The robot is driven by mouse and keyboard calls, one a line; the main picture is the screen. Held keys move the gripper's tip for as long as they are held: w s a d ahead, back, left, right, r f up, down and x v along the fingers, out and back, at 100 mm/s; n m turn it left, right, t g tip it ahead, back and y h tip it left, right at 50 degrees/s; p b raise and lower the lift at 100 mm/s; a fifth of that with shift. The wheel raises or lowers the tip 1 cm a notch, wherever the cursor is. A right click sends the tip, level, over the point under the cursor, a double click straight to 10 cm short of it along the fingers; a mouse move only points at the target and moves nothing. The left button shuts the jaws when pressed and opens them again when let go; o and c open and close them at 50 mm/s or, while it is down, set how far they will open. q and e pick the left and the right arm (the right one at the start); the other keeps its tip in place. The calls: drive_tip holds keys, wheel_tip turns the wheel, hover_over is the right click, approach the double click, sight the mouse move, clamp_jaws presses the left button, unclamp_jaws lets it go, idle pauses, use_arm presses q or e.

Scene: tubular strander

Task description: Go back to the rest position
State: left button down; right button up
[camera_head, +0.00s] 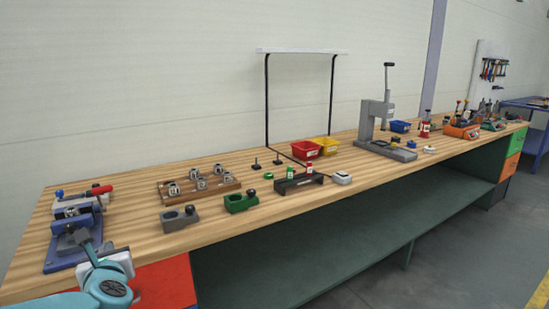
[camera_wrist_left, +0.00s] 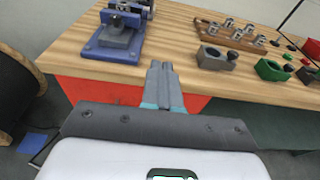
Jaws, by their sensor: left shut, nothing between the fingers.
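My left gripper (camera_wrist_left: 160,80) is shut and empty in the left wrist view, pointing at the front edge of the wooden workbench (camera_wrist_left: 200,85). In the head view my teal left arm comes in at the lower left, and the left gripper (camera_head: 82,240) is in front of the blue vise-like fixture (camera_head: 62,258) at the bench's left end. The fixture also shows in the left wrist view (camera_wrist_left: 110,45), just beyond the fingertips and apart from them. My right gripper is in neither view.
A wooden block with several metal parts (camera_head: 200,187), a grey block (camera_head: 180,218) and a green block (camera_head: 241,202) stand on the bench. Farther right are red (camera_head: 306,150) and yellow bins (camera_head: 326,145) and a grey press (camera_head: 375,125). A dark reel (camera_wrist_left: 15,85) stands at left.

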use_arm(q)
drive_tip(key=s+d+f+m+g+h+p, duration=0.2)
drive_tip(key=s+d+f+m+p, duration=0.15)
drive_tip(key=f, duration=0.55)
drive_tip(key=s+d+f+m+g+h+p, duration=0.25)
drive_tip(key=d+f+m, duration=0.2)
drive_tip(key=f, duration=0.45)
drive_tip(key=s+d+f+m+g+h+p, duration=0.25)
drive_tip(key=d+f+m, duration=0.2)
drive_tip(key=f, duration=0.55)
drive_tip(key=s+d+f+m+g+h, duration=0.2)
drive_tip(key=s+d+m, duration=0.3)
drive_tip(key=s+m, duration=0.6)
drive_tip(key=s+d+f+m+g+h, duration=0.3)
drive_tip(key=s+m, duration=0.8)
drive_tip(key=m, duration=0.5)
drive_tip(key=d+f+g, duration=0.1)
drive_tip(key=d+f, duration=0.1)
drive_tip(key=d, duration=0.1)
drive_tip(key=shift+d+m, duration=0.15)
drive_tip(key=shift+m, duration=0.2)
